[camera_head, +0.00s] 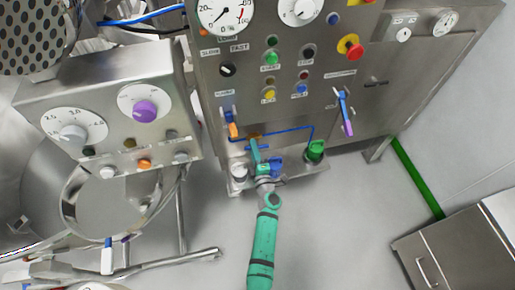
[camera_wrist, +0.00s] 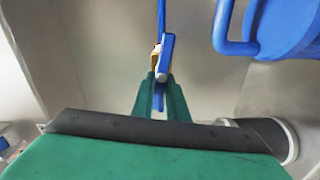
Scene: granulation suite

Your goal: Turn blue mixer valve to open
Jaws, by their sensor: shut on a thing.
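My green gripper (camera_head: 255,148) reaches up to the lower front of the steel machine in the head view. In the wrist view its fingers (camera_wrist: 160,92) are closed around the lower part of a small blue valve handle (camera_wrist: 167,48). The handle stands nearly upright there, with a yellow part just behind it and a thin blue pipe above. In the head view my gripper mostly hides this valve. Whether the valve is open or closed I cannot tell.
A blue part with a looped handle (camera_wrist: 280,28) is close on the right; it also shows in the head view (camera_head: 277,167). A green capped part (camera_head: 315,150) is further right. Left are an orange-handled valve (camera_head: 233,129) and a control box (camera_head: 105,115). A blue-purple lever (camera_head: 344,110) is on the right.

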